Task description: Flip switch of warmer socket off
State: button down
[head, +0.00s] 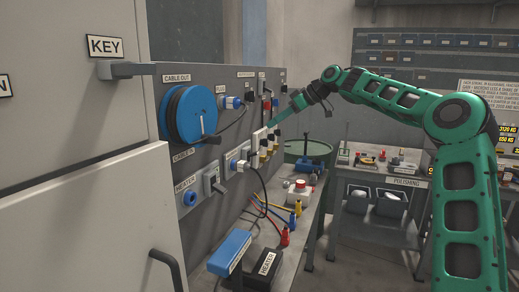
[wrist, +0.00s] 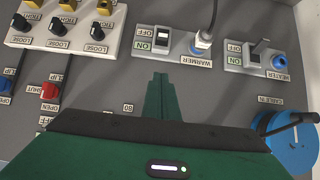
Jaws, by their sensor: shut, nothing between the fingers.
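The warmer socket (wrist: 184,49) is a light plate with a switch (wrist: 162,39) between OFF and ON labels and a plugged-in white-and-blue plug (wrist: 202,41). I cannot tell the rocker's position for certain. In the head view the warmer socket (head: 231,157) sits on the grey panel, right of the heater socket. My gripper (wrist: 160,78) is shut and empty, its green fingertips just below the switch in the wrist view and apparently apart from it. In the head view my gripper (head: 270,123) is in front of the panel; its contact with anything is unclear.
A white plate (wrist: 105,42) of knobs is on the other side. A blue cable reel (head: 191,114) sticks out of the panel. Cables hang over the bench (head: 302,218).

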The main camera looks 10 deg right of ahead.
send_over(251, 155)
jog(key=d, duration=0.2)
notch_tip(251, 155, down, 6)
jog(key=shift+s+r, duration=0.1)
jog(key=f, duration=0.2)
jog(key=shift+s+d+f, duration=0.15)
jog(key=shift+d+f, duration=0.15)
jog(key=shift+f, duration=0.1)
jog(key=shift+s+d+f, duration=0.2)
jog(key=shift+f, duration=0.5)
jog(key=shift+d, duration=0.15)
